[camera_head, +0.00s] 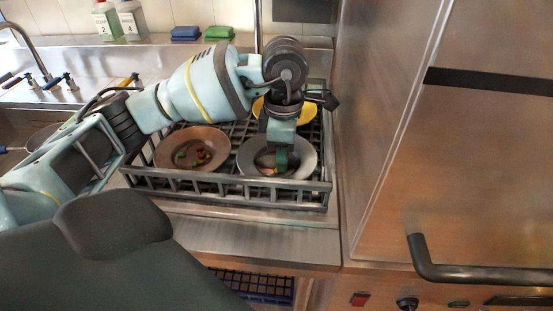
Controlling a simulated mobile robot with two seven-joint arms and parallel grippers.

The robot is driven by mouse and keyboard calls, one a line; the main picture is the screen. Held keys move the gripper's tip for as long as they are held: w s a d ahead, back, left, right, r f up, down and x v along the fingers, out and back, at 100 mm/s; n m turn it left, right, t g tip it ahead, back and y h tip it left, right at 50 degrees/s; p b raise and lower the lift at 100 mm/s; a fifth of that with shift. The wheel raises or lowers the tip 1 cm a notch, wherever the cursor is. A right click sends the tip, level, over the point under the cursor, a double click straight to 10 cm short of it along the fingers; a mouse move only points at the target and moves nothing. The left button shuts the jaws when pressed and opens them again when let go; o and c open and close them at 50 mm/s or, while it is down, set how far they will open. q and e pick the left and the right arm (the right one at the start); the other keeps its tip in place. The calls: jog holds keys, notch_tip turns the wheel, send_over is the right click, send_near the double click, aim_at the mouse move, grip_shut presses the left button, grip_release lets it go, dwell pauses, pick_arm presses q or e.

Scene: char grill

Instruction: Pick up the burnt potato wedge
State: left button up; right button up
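My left gripper (282,160) points down over the grey plate (302,165) at the front right of the dish rack. Its fingertips are at or just above the plate's middle, and I cannot tell if they are open or hold anything. A small reddish-brown piece (268,171) shows beside the fingertips on that plate; it is too small to tell whether it is the burnt potato wedge. The rest of the plate's middle is hidden by the gripper. A brown plate (215,136) to the left holds several small dark, reddish and green scraps. My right gripper is not in view.
The dark dish rack (235,190) has raised walls around the plates. A yellow plate (308,111) lies behind my gripper. A tall steel machine (400,150) stands close on the right. Bottles (131,20) and sponges (186,33) sit on the back ledge.

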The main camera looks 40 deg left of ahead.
pick_arm(q)
jog(key=shift+c, duration=0.6)
notch_tip(320, 180, up, 10)
jog(key=shift+p, duration=0.45)
